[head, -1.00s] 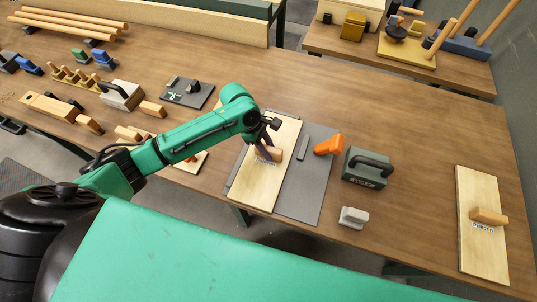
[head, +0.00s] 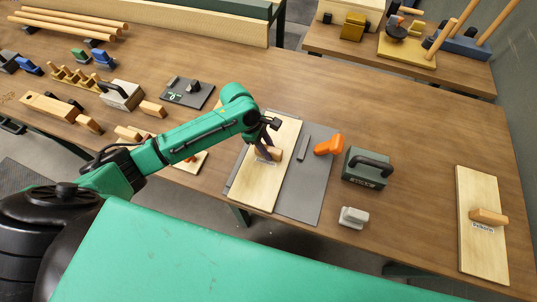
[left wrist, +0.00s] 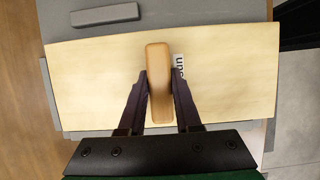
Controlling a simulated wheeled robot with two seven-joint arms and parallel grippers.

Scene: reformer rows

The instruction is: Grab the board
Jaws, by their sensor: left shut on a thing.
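A pale wooden board (head: 259,190) with a wooden handle block and a small printed label lies on a grey mat in the middle of the table. In the left wrist view the board (left wrist: 95,75) spans most of the picture. My left gripper (head: 266,154) is over the board, with its fingers on both sides of the handle. In the left wrist view my left gripper (left wrist: 160,80) is shut on the handle (left wrist: 159,95). The fingers hide part of the label. My right gripper is not in view.
The grey mat (head: 310,185) carries a dark bar (head: 303,148) right of the board. An orange tool (head: 328,145), a green weight (head: 367,168) and a grey block (head: 353,217) stand further right. A second board (head: 477,190) lies at the far right.

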